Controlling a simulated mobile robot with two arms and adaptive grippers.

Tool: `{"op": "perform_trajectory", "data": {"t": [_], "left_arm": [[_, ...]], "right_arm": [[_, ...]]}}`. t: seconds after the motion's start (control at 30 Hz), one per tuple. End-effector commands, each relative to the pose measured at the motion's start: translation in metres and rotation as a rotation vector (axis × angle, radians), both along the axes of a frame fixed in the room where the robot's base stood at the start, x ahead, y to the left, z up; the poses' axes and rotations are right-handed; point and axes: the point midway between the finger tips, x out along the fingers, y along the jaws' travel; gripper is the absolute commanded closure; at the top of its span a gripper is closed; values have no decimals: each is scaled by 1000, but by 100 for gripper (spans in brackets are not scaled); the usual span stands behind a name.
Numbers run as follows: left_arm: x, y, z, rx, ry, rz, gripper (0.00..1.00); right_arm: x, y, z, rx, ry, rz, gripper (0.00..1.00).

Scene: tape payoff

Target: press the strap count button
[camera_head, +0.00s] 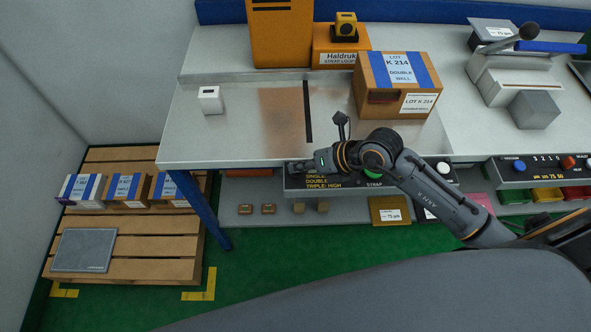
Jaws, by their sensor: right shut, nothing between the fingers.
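The strap control panel (340,184) is a dark box under the front edge of the steel bench. Its yellow print reads "SINGLE", "DOUBLE", "TRIPLE: HIGH" and "STRAP". My right gripper (298,169) is shut and empty, at the left end of this panel, just above the yellow print. Any button under its fingers is hidden, and I cannot tell whether they touch one. A green button (373,174) shows partly beneath my right wrist. A pale button (443,167) sits at the panel's right end. My left gripper is not in view.
A carton (398,88) with blue bands stands on the bench (230,135), behind my right arm. A small white device (210,99) stands at left. A second panel (535,172) has blue and red buttons. A pallet (150,228) stands on the floor at left.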

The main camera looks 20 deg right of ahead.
Motion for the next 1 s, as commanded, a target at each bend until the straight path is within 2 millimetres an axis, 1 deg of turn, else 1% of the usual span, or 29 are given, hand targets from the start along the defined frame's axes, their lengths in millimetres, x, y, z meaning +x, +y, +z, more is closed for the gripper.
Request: {"op": "perform_trajectory", "data": {"t": [0.17, 0.47, 0.8, 1.0], "left_arm": [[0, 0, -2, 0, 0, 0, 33], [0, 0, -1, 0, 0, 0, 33], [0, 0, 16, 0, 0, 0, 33], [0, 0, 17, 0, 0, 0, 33]], "right_arm": [[-1, 0, -4, 0, 3, 1, 100], [-1, 0, -2, -1, 4, 1, 100], [-1, 0, 16, -1, 3, 0, 100], [-1, 0, 17, -1, 2, 0, 100]]}}
